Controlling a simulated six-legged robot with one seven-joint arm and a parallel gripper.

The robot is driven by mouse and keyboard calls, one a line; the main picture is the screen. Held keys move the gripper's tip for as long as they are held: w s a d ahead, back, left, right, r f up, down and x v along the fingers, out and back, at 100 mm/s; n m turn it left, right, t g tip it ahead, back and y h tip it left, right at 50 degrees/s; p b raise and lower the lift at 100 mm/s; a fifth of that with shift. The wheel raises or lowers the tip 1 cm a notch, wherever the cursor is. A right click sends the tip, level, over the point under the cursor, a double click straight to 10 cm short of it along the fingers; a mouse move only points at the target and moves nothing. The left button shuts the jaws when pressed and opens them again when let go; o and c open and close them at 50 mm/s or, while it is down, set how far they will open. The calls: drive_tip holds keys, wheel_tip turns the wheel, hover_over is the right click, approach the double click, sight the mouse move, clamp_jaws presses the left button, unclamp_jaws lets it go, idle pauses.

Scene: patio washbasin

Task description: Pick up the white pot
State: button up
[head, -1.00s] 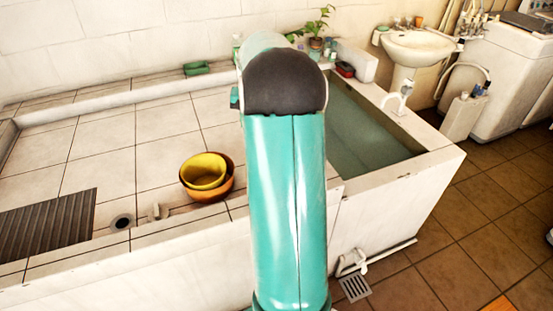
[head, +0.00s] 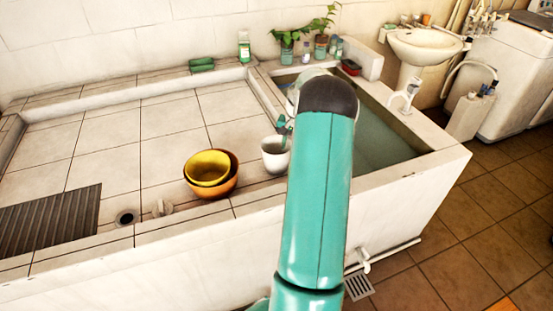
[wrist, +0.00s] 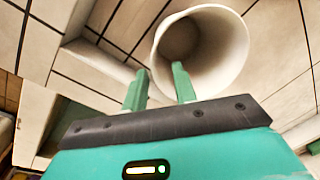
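The white pot (head: 274,157) stands upright on the tiled basin floor, beside the inner wall of the water tank. My gripper (head: 283,124) is at its upper right rim in the head view, partly hidden by my arm. In the wrist view the pot (wrist: 215,75) shows its round, empty mouth. My gripper's fingers (wrist: 159,80) are apart there; the left finger lies outside the rim and the right one overlaps the mouth. The near rim runs between them in the picture. I cannot tell whether either finger touches the pot.
A yellow bowl (head: 207,167) nested in an orange bowl (head: 226,186) stands left of the pot. A water tank (head: 375,145) is to the right. Bottles and plants (head: 305,45) line the back ledge. A drain grate (head: 50,222) lies at left; the tiles behind the bowls are clear.

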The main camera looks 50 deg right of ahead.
wheel_tip(320, 180, down, 5)
drive_tip(key=shift+w+d+f, duration=0.1)
clamp_jaws()
idle(0.4)
